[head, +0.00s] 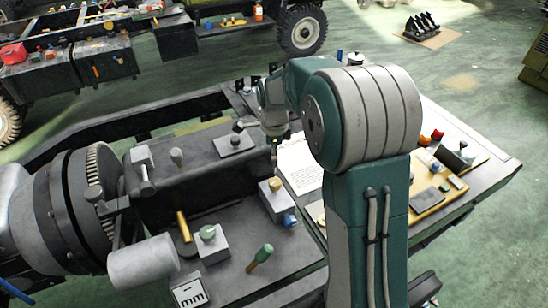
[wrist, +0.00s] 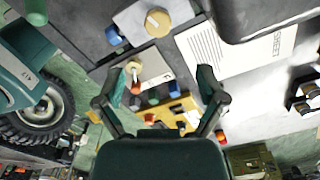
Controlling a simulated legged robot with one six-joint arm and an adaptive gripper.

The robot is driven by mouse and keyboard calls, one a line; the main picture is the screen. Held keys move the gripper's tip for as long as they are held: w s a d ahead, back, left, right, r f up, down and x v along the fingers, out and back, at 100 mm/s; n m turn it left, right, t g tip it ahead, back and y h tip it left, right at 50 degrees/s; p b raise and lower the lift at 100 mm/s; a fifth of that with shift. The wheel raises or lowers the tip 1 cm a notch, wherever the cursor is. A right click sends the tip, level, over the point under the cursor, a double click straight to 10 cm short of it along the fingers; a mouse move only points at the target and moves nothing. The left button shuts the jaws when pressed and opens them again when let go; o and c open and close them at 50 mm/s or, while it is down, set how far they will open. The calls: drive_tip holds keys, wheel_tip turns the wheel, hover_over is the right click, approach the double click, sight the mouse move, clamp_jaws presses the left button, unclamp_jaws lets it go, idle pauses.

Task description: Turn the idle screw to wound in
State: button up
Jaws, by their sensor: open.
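I cannot tell for certain which part is the idle screw. A brass-coloured knob (head: 275,184) sits on a pale grey block on the dark chassis deck. What looks like the same knob (wrist: 158,20) shows at the top of the wrist view, beyond my fingers. A blue knob (head: 290,220) is on the side of that block. A green-topped knob (head: 208,232) sits on another grey block to the left. My gripper (wrist: 160,88) is open, with nothing between its fingers. In the head view my arm partly covers it. It is apart from the brass-coloured knob.
A printed sheet (head: 302,165) lies behind the block. A tan tray (head: 428,205) with small parts is at the right, partly behind my arm. A green-handled tool (head: 260,257) and a "mm" card (head: 190,291) are at the front. A large drum (head: 75,200) stands left.

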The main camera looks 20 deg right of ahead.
sight(275, 181)
wheel_tip(275, 181, down, 12)
drive_tip(key=n, duration=1.1)
drive_tip(key=shift+s+d+n, duration=0.1)
drive_tip(key=shift+n, duration=0.3)
drive_tip(key=c, duration=1.1)
